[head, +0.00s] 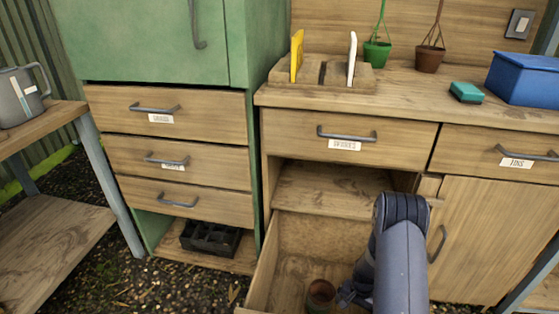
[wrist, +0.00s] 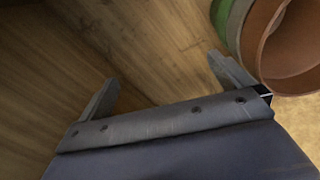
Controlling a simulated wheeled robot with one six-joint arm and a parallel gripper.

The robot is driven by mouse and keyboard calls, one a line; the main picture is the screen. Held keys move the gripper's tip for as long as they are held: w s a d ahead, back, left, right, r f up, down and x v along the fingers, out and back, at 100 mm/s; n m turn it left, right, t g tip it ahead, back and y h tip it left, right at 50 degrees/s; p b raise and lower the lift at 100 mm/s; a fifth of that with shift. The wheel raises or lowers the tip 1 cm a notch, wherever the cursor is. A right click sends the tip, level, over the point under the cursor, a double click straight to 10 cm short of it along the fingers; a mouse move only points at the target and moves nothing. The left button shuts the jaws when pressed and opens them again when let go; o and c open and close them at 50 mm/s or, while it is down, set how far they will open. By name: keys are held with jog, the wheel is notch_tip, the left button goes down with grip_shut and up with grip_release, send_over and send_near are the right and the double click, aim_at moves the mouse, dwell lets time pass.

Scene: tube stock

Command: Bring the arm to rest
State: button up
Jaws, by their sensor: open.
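My arm (head: 400,255) reaches down over a pulled-out wooden drawer (head: 263,275) in the lower part of the bench. My gripper (head: 348,294) is low inside this drawer, mostly hidden by my arm in the head view. In the wrist view my gripper (wrist: 163,82) shows its two fingers spread wide, with nothing between them. A terracotta pot (head: 320,297) stands in the drawer just left of my gripper. In the wrist view the terracotta pot (wrist: 290,50) is beside the right finger, with something green along its edge. I cannot tell whether finger and pot touch.
Drawer walls surround my gripper closely. Above are an open shelf space (head: 330,188) and a shut drawer (head: 350,140). A cupboard door (head: 490,235) is right of my arm.

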notch_tip(320, 180, down, 2)
jog(key=shift+f+b, duration=0.25)
jog(key=shift+b, duration=0.05)
jog(key=shift+r+p, duration=1.25)
jog(key=shift+r, duration=1)
jog(key=shift+s, duration=0.1)
